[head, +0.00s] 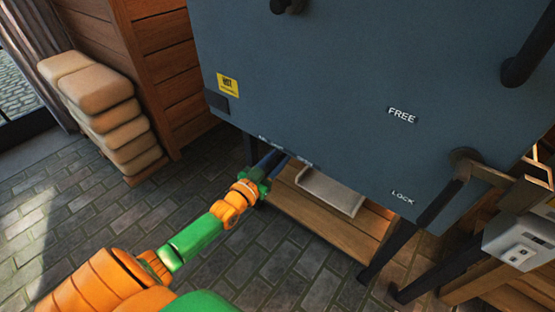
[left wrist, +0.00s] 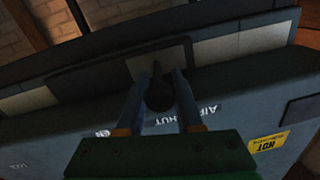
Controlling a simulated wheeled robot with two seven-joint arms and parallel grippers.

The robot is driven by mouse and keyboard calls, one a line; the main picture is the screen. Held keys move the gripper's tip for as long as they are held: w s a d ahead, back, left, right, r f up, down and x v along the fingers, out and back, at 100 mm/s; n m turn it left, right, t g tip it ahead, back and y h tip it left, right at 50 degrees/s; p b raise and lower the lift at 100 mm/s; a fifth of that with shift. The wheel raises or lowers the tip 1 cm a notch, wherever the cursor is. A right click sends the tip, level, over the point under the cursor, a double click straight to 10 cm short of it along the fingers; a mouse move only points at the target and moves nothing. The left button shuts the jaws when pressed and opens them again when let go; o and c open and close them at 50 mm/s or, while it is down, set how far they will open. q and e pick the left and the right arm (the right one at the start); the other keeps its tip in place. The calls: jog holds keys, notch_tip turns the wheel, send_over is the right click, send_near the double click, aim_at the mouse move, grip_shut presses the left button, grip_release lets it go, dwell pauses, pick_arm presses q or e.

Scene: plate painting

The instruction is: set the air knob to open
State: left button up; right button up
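The air knob (left wrist: 158,94) is a dark knob with a narrow pointer end, on the kiln's underside edge in the left wrist view. White lettering beside it reads AIR and SHUT, upside down; a second label is mostly hidden by a finger. My left gripper (left wrist: 160,84) has one blue-grey finger on each side of the knob, very close to it. I cannot tell whether both fingers touch it. In the head view my left gripper (head: 272,162) reaches the kiln's lower front edge, and the knob is hidden there. My right gripper is not in view.
The large blue-grey kiln (head: 310,90) fills the upper right, with a yellow HOT label (head: 228,84). A lever (head: 440,202) stands by the FREE and LOCK marks. Stacked sacks (head: 105,115) stand left. Kiln legs (head: 385,245) and a wooden shelf (head: 335,230) lie below.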

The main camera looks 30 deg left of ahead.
pick_arm(q)
grip_shut()
dwell(1.1)
